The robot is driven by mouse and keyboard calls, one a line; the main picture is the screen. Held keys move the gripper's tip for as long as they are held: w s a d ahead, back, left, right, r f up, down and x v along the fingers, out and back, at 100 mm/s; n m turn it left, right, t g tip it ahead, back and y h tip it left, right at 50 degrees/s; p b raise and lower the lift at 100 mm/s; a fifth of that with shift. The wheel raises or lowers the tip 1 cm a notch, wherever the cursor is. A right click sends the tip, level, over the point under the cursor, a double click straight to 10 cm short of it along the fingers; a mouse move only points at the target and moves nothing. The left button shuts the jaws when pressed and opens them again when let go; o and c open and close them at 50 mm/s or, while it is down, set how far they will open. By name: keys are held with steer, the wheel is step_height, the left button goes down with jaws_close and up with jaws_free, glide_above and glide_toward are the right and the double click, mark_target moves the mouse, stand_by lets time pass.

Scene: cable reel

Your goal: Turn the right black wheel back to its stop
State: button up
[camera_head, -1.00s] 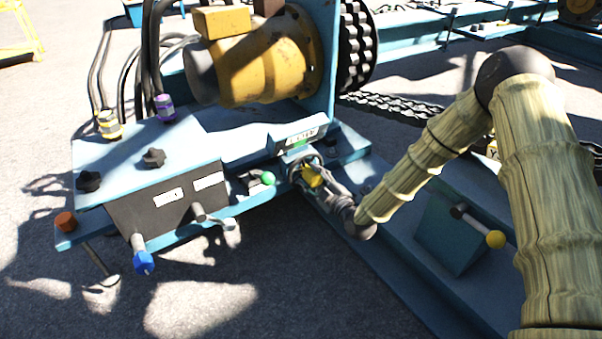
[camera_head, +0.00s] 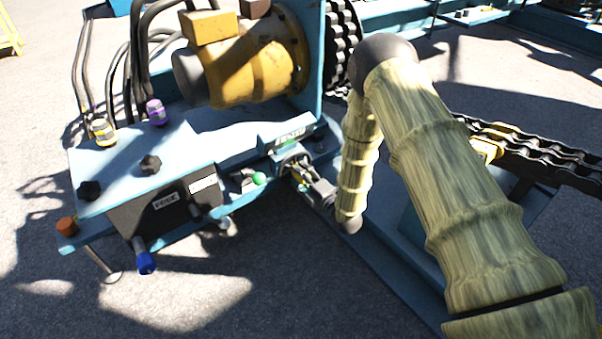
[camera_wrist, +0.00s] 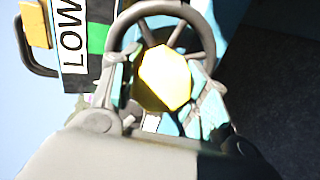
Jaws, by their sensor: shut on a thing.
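A dark spoked wheel with a yellow hub sits below a small label panel on the blue frame. In the wrist view the dark rim (camera_wrist: 162,9) arches across the top, with the yellow hub (camera_wrist: 165,78) in front of its middle. My gripper (camera_wrist: 163,86) has a finger on each side of the hub and is shut on it. In the head view my gripper (camera_head: 305,180) reaches the wheel (camera_head: 287,158) from the lower right, and hides much of it.
Two black star knobs (camera_head: 150,165) (camera_head: 88,190) stand on the blue-topped box. A green ball knob (camera_head: 259,178) is just left of my gripper. A yellow motor (camera_head: 250,65) stands behind. A chain (camera_head: 545,155) runs at right. A LOW label (camera_wrist: 70,38) is beside the wheel.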

steer(key=shift+s+f, duration=0.15)
steer(key=shift+s, duration=0.05)
stand_by(0.4)
steer(key=o, duration=1.5)
steer(key=shift+w, duration=0.1)
steer(key=v, duration=1.2)
